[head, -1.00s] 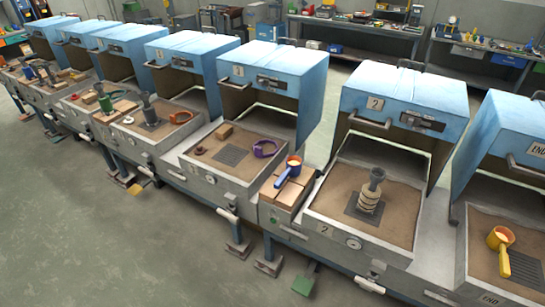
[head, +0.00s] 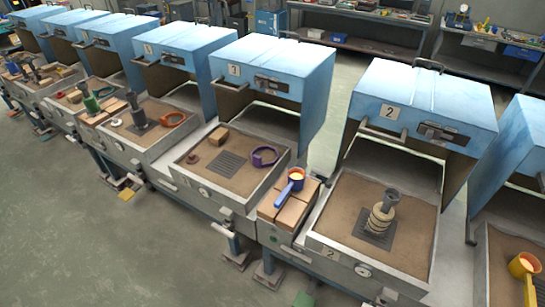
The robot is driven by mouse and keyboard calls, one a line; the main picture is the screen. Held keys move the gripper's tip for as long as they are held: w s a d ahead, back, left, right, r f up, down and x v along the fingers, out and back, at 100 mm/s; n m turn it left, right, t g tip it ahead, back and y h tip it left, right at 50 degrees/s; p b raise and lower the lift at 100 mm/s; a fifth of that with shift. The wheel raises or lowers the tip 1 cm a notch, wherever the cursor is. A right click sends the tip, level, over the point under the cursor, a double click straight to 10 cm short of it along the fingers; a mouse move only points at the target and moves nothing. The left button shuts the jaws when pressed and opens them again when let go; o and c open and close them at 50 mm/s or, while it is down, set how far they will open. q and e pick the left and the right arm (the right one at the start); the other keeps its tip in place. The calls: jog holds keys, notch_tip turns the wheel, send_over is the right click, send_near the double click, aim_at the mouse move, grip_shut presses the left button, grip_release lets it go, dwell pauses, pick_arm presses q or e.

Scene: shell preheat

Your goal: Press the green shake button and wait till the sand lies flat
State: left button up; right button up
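Neither of my grippers is in view. A small green spot (head: 273,239) shows on the grey front panel below the wooden blocks, left of the station marked 2. A green foot pedal (head: 303,299) shows low at the bottom edge, partly cut off. I cannot tell which of these is the shake button. Brown sand (head: 345,203) fills the tray of station 2 (head: 424,262). A grey funnel-like part on stacked pale rings (head: 381,219) stands upright on a dark grate (head: 361,232) in it. The sand surface looks fairly even, but fine relief is too small to tell.
A blue-handled ladle (head: 287,188) rests on wooden blocks (head: 269,208) left of station 2. A blue hood (head: 425,105) stands raised above station 2. At right a yellow ladle (head: 525,270) stands in another sand tray. The floor in front (head: 90,240) is clear.

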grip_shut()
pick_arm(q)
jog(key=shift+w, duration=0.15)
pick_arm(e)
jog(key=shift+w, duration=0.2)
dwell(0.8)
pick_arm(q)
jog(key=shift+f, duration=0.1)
